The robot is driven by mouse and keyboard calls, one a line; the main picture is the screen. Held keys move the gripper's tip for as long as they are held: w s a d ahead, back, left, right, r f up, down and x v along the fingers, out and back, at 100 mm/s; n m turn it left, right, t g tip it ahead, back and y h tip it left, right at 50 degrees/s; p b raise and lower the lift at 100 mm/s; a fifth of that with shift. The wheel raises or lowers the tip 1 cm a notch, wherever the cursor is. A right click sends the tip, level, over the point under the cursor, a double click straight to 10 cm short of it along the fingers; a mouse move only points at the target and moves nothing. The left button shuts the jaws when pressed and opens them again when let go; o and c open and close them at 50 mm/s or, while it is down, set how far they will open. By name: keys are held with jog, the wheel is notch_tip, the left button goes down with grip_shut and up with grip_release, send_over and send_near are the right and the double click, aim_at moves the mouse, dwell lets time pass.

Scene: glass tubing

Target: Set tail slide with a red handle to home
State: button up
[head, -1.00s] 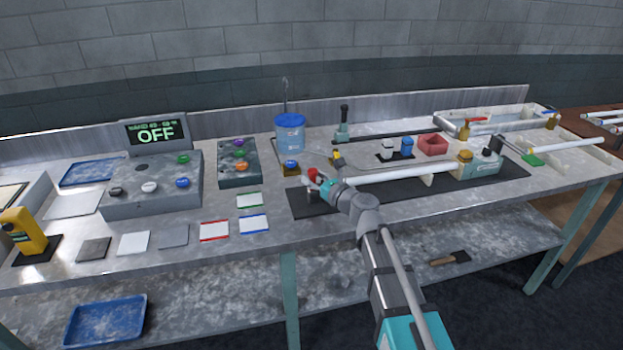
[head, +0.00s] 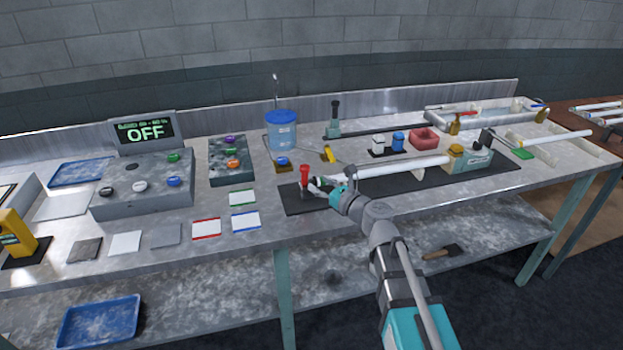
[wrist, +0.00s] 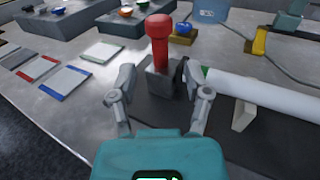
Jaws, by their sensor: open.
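The tail slide's red handle (head: 304,175) stands upright at the left end of the black base strip (head: 292,201). In the wrist view the red handle (wrist: 159,38) rises from a grey block (wrist: 160,78). My gripper (head: 322,188) is just to the right of the handle in the head view. In the wrist view my gripper (wrist: 158,92) is open, with its fingers on either side of the block's near end and the handle beyond them. I cannot tell whether the fingers touch the block.
A white glass tube (head: 395,167) runs right from the slide toward a grey-green housing (head: 467,160). A blue-lidded bucket (head: 281,131) and a yellow piece (head: 328,154) stand behind. Colour-edged cards (head: 245,221) and a button console (head: 143,187) lie to the left.

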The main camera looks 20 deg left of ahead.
jog(key=shift+v, duration=2.75)
